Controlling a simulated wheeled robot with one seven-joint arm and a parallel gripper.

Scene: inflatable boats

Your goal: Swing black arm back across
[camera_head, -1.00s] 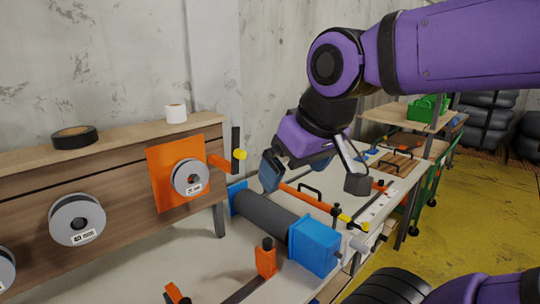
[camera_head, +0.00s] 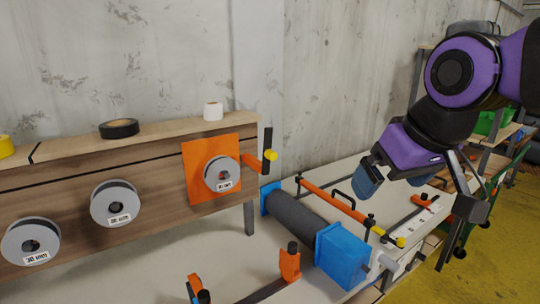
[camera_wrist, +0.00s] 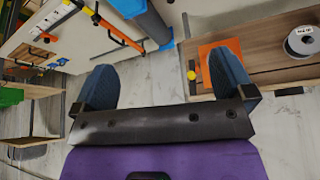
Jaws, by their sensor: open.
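A black upright arm (camera_head: 267,139) with a yellow knob stands on an orange bracket (camera_head: 254,163) at the right end of the wooden spool board. It also shows in the wrist view (camera_wrist: 191,84), beside the orange panel. Another black bar (camera_head: 264,291) lies low between orange posts at the front of the bench; I cannot tell which of the two is the task's arm. My gripper (camera_head: 396,181) has blue fingers, is open and empty, and hangs above the bench's right part, well right of the upright arm. Both fingers show in the wrist view (camera_wrist: 163,72).
A dark roller (camera_head: 298,220) between blue blocks (camera_head: 342,254) lies on the white bench. An orange bar (camera_head: 338,206) with a black handle lies behind it. Spools (camera_head: 114,204) hang on the board (camera_head: 150,192); tape rolls (camera_head: 119,128) sit on top. Shelves stand at right.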

